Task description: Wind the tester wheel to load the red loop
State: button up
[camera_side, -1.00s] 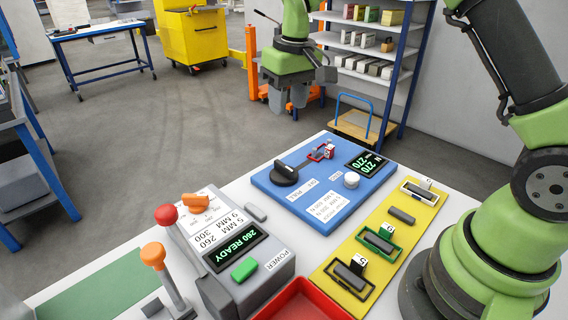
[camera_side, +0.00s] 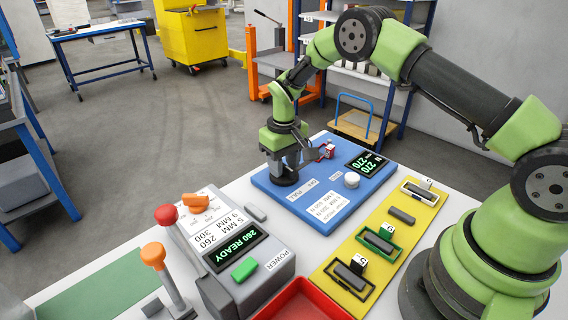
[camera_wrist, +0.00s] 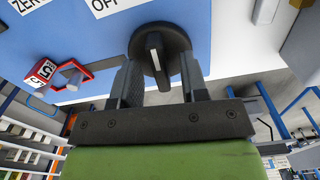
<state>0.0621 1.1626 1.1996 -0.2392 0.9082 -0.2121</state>
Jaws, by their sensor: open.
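The tester wheel, a round black knob with a pale pointer bar, shows in the wrist view (camera_wrist: 176,38) on the blue tester plate (camera_side: 262,180). In the side view it is largely covered by my gripper (camera_side: 285,172). My gripper (camera_wrist: 160,80) is open, its fingers pointing down at the plate, one on each side of the wheel's near part. I cannot tell whether they touch it. The red loop (camera_wrist: 86,68) lies beside a small cube marked 5 (camera_wrist: 42,72), and it also shows right of my gripper in the side view (camera_side: 331,150).
The plate carries a green-lit display (camera_side: 367,163) and a white button (camera_side: 351,180). A yellow board (camera_side: 333,262) with loops stands to the right. A grey console (camera_side: 270,276) with levers is in front, beside a red tray (camera_side: 303,299).

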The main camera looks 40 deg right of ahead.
aim_at(284, 165)
jog(key=shift+f, duration=0.2)
jog(key=shift+c, duration=0.2)
grip_shut()
jog(key=shift+m, duration=0.9)
jog(key=shift+o, duration=0.2)
grip_release()
jog(key=shift+r, duration=0.1)
notch_tip(284, 165, up, 10)
